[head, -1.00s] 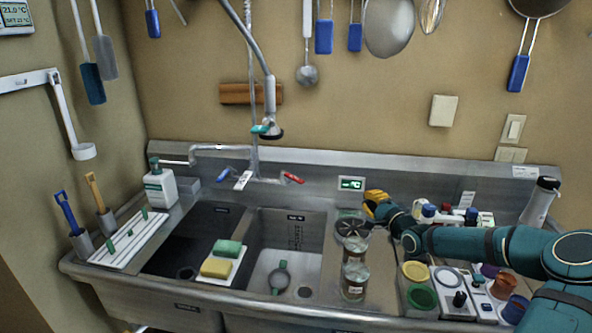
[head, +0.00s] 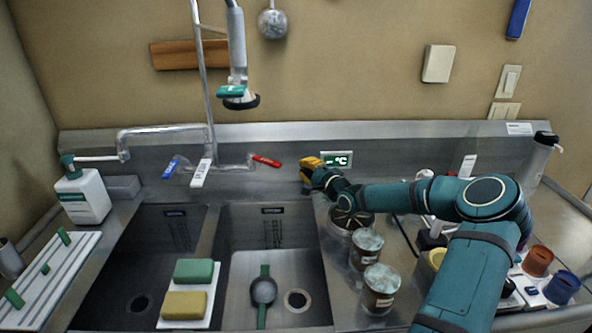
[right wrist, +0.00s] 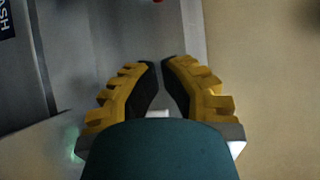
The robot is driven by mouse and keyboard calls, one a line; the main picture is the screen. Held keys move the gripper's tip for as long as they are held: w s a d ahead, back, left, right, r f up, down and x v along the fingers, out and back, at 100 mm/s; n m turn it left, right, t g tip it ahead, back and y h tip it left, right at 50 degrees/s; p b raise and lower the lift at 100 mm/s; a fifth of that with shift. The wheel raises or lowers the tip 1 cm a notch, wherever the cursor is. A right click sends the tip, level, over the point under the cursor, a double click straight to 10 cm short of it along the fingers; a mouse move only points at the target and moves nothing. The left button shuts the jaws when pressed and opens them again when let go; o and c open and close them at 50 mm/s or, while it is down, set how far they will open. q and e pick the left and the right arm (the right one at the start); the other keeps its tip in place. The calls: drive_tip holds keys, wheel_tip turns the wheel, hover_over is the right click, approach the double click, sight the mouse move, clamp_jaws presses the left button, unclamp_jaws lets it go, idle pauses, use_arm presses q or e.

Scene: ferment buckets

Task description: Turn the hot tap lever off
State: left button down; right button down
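The red hot tap lever (head: 267,160) is on the right of the wall tap at the back of the sink. It points right and slightly down. My right gripper (head: 305,170), with yellow fingers, is just right of the lever, apart from it. In the right wrist view its fingertips (right wrist: 159,63) nearly meet, with nothing held between them. A bit of red, likely the lever's tip (right wrist: 158,1), shows at the top edge of that view. My left gripper is not in view.
The blue lever (head: 171,168) is left of the tap column. A temperature display (head: 337,159) is on the backsplash right beside my right gripper. Two jars (head: 380,289) and a round lidded pot stand below my right arm.

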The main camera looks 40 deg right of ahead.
sight(264, 160)
drive_tip(key=w, duration=0.2)
drive_tip(key=w+b, duration=0.1)
drive_tip(key=w, duration=0.2)
drive_tip(key=w+d, duration=0.1)
drive_tip(key=w, duration=0.2)
drive_tip(key=shift+w+a+b, duration=0.15)
drive_tip(key=shift+a+b, duration=0.15)
drive_tip(key=a, duration=0.1)
drive_tip(key=s+a, duration=0.1)
drive_tip(key=a, duration=0.1)
drive_tip(key=shift+a+b, duration=0.2)
drive_tip(key=shift+b, duration=0.1)
